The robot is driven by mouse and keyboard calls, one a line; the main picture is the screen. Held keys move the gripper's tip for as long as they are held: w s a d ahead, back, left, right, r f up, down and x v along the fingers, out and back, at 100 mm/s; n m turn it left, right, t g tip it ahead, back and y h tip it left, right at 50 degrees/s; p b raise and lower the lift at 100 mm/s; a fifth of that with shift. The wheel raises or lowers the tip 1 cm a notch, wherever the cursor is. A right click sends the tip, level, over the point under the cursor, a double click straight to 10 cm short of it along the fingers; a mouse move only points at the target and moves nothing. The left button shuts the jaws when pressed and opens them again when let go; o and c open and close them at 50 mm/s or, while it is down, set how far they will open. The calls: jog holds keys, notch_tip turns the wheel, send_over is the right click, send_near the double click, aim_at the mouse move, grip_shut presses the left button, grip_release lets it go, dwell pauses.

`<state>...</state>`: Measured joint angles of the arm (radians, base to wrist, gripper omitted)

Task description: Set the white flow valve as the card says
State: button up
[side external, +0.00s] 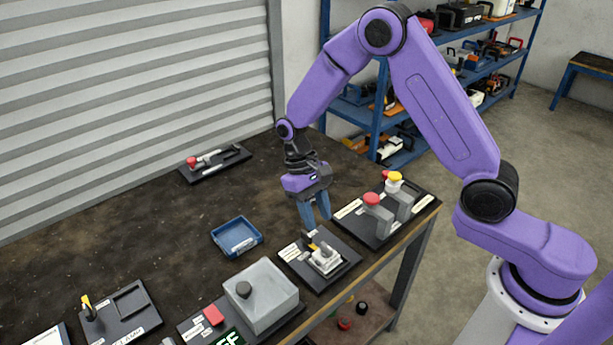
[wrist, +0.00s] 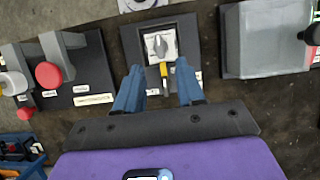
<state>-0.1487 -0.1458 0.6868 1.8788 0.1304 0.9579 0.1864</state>
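The white flow valve (side external: 325,260) sits on a dark plate (side external: 342,272) near the table's front edge. In the wrist view its white square body (wrist: 152,45) carries a grey knob, and a yellow-tipped lever (wrist: 164,71) points towards my gripper. My gripper (side external: 315,212) points down, above and behind the valve in the side view. I cannot tell which is the card.
A plate with red and yellow knobs on grey posts (side external: 375,212) stands right of the valve. A grey box with a black knob (side external: 268,302) stands left of it, beside a red button (side external: 213,315). A blue tray (side external: 237,252) lies behind. The table's middle is mostly clear.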

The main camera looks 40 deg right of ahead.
jog(key=v, duration=0.9)
jog(key=shift+r, duration=0.35)
jog(key=s+d+r+n+t, duration=0.1)
jog(key=s+n, duration=0.3)
jog(key=s, duration=0.5)
jog(key=s+d+r+n+t, duration=0.2)
jog(key=s+d+n, duration=0.2)
jog(key=s, duration=0.6)
jog(key=s+d+r+n+t, duration=0.1)
jog(key=s+n, duration=0.3)
jog(key=s, duration=0.5)
jog(key=shift+s+d+r+t, duration=0.3)
jog(key=shift+d+r, duration=0.05)
jog(key=shift+d, duration=0.35)
